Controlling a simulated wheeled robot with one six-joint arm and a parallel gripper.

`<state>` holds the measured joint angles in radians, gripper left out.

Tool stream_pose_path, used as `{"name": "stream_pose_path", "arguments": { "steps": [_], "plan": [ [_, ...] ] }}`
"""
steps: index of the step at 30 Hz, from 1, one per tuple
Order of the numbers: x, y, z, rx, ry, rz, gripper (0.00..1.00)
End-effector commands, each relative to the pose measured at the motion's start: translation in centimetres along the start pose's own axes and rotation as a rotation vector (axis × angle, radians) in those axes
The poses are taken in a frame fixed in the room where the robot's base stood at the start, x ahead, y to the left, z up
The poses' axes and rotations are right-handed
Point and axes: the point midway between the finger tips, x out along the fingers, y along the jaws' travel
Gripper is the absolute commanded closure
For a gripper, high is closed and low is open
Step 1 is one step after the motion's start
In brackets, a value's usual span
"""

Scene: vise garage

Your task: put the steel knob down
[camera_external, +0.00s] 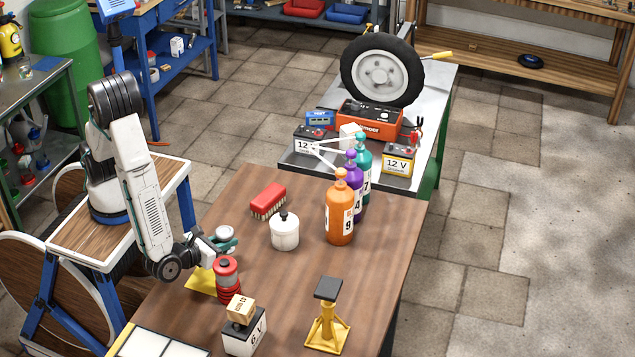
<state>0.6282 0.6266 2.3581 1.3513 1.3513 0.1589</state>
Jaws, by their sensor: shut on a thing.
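My gripper (213,247) is low over the near left part of the brown wooden table (385,222). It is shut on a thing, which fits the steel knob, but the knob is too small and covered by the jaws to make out. A teal and pale round item (225,235) shows right behind the jaws. I cannot tell whether my gripper touches either one.
A yellow flat piece (200,284) lies under my arm. A battery (244,334) with a wooden block (240,311), a yellow stand (327,330), a white canister (285,231), a red brush (268,201) and an orange bottle (340,212) stand around. The table's right middle is clear.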

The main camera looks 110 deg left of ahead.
Motion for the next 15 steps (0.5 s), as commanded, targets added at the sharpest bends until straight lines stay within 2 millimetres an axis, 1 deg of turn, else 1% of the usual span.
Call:
{"name": "stream_pose_path", "arguments": {
  "steps": [5, 10, 12, 15],
  "plan": [
    [0.3, 0.0, -1.3, 0.002, -0.001, 0.000, 1.00],
    [0.9, 0.0, -3.5, 0.003, -0.001, 0.000, 1.00],
    [1.0, 0.0, -3.9, 0.000, -0.001, -0.001, 1.00],
    [1.0, 0.0, -3.9, -0.002, -0.001, -0.001, 1.00]
  ]
}}
